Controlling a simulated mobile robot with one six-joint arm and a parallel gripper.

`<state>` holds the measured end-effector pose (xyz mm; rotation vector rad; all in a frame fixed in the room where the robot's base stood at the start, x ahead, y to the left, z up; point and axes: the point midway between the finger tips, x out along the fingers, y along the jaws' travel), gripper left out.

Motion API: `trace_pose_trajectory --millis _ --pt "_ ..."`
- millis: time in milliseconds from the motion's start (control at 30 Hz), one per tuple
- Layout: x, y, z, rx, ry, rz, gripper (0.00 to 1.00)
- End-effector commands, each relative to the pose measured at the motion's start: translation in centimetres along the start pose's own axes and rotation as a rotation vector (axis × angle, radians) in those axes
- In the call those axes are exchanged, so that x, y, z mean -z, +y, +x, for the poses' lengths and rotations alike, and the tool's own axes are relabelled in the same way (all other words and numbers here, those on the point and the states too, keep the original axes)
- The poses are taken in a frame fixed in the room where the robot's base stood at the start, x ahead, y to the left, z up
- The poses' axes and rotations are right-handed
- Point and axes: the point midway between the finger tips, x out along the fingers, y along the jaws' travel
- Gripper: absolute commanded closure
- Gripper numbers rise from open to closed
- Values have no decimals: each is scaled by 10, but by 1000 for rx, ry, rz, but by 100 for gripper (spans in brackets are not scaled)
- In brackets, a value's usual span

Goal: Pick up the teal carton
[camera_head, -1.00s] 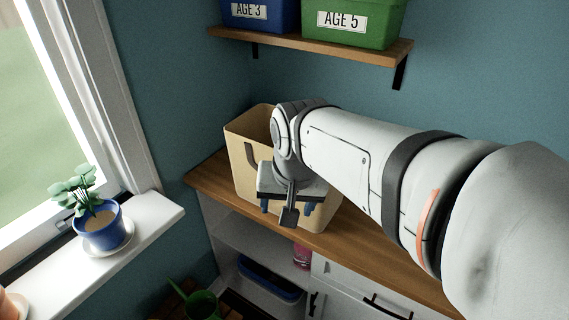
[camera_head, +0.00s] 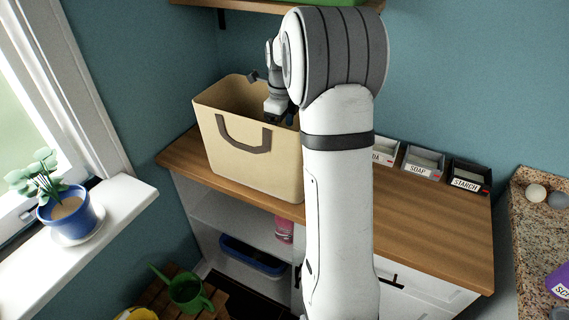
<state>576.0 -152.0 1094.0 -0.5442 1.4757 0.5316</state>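I see no teal carton in the head view. My gripper (camera_head: 279,108) is at the mouth of a tall beige bin (camera_head: 238,160) with a dark handle, standing on the wooden counter. Its fingers are small, dark and partly hidden by the bin's rim and my arm, so I cannot tell if they are open or hold anything. Much of the bin's inside is hidden from this angle.
A shelf (camera_head: 260,6) hangs above. A potted plant (camera_head: 70,210) sits on the windowsill at left. The counter's right front is clear.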

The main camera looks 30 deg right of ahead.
Motion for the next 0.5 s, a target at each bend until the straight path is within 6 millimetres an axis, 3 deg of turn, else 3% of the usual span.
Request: trace_pose_trajectory --millis 33,500 --pt "3 -2 14 -10 12 15 15" --pt "12 2 68 -22 27 31 15"
